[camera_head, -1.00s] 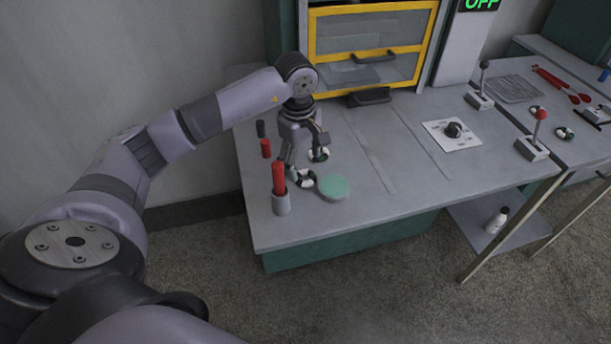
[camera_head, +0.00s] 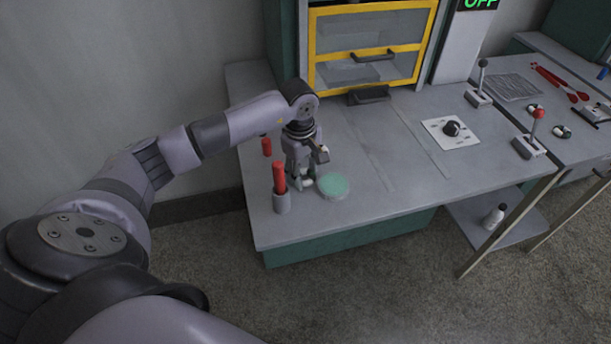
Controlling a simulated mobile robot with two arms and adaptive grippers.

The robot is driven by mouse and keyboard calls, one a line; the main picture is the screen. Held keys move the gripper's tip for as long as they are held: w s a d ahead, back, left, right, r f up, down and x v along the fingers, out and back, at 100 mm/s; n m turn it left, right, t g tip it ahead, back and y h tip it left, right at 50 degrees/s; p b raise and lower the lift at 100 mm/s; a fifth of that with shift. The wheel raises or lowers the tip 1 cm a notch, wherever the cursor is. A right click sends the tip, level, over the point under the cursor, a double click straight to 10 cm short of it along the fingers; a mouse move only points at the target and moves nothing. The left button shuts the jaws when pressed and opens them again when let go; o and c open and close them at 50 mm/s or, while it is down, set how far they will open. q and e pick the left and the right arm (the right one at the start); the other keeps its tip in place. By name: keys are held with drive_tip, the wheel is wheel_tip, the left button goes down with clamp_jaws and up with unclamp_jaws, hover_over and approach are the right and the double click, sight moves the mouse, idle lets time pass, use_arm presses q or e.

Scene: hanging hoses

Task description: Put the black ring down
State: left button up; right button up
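My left gripper (camera_head: 306,165) points down low over the left part of the grey bench (camera_head: 370,215). Its fingers look spread apart. A dark-and-white ring (camera_head: 306,183) lies under the fingers, beside the green disc, mostly hidden by the gripper. No wholly black ring can be made out, and I cannot tell whether the fingers touch the ring. My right gripper is not in view.
A red rod stands in a grey cup (camera_head: 282,202) just left of the gripper. A green round disc (camera_head: 333,186) lies at its right. A yellow-framed cabinet (camera_head: 367,45) stands behind. A dial plate (camera_head: 451,132) and levers are to the right. The bench middle is clear.

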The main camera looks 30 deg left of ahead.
sight(304, 179)
use_arm(q)
drive_tip(key=c, duration=0.5)
drive_tip(key=shift+r, duration=0.1)
drive_tip(key=shift+c, duration=0.2)
wheel_tip(304, 179, up, 19)
drive_tip(key=b, duration=0.2)
drive_tip(key=s+d+f+m, duration=1.1)
drive_tip(key=s+d+m, duration=0.2)
drive_tip(key=s+m, duration=0.1)
drive_tip(key=shift+s+d+m+g+h, duration=0.3)
drive_tip(key=shift+s+m+g, duration=0.1)
drive_tip(key=shift+m, duration=0.5)
